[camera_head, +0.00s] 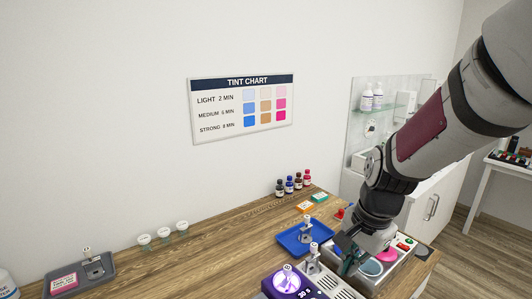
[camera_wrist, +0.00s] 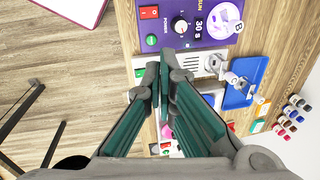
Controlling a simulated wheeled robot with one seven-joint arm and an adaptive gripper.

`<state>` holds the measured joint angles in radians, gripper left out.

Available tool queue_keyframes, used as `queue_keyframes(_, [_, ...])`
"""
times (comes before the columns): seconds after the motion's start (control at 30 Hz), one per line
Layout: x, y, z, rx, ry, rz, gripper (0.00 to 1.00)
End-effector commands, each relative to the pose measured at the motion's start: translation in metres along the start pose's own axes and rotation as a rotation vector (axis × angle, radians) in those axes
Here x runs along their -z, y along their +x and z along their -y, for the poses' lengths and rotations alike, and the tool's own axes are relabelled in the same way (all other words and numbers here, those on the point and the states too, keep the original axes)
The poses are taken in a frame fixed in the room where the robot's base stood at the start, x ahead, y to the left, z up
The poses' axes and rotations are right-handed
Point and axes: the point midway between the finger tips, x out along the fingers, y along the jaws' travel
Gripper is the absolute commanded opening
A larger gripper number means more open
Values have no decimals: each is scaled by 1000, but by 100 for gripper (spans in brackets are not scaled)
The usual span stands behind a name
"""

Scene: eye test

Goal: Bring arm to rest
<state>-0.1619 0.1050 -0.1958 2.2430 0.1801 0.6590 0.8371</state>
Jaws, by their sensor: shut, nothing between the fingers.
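My arm reaches down from the upper right in the head view. My gripper (camera_head: 348,262) is low over the wooden worktop, at the left side of a grey unit (camera_head: 403,262) with a pink and a pale teal round top. In the wrist view my gripper (camera_wrist: 160,75) shows its green fingers drawn together at the tips, with nothing between them. The arm partly hides the grey unit and the worktop's right end. I cannot tell whether the fingertips touch anything.
A purple device (camera_head: 282,284) with a lit top stands left of my gripper. A blue tray (camera_head: 291,240) lies behind it. Small bottles (camera_head: 298,183) line the wall. A dark grey tray (camera_head: 96,283) is far left. The worktop's middle (camera_head: 220,262) is clear.

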Motion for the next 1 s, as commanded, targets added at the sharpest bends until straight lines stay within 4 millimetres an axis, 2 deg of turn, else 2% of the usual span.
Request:
queue_keyframes(0.03, [-4,-18,-3,30,-66,-10,0])
queue_keyframes(0.2, [-20,-66,-22,91,-308,-59,0])
queue_keyframes(0.5, [-50,-126,-69,136,-726,-215,0])
queue_keyframes(0.73, [-66,-145,-101,113,-950,-327,0])
queue_keyframes(1.0, [-70,-149,-110,95,-1017,-359,0])
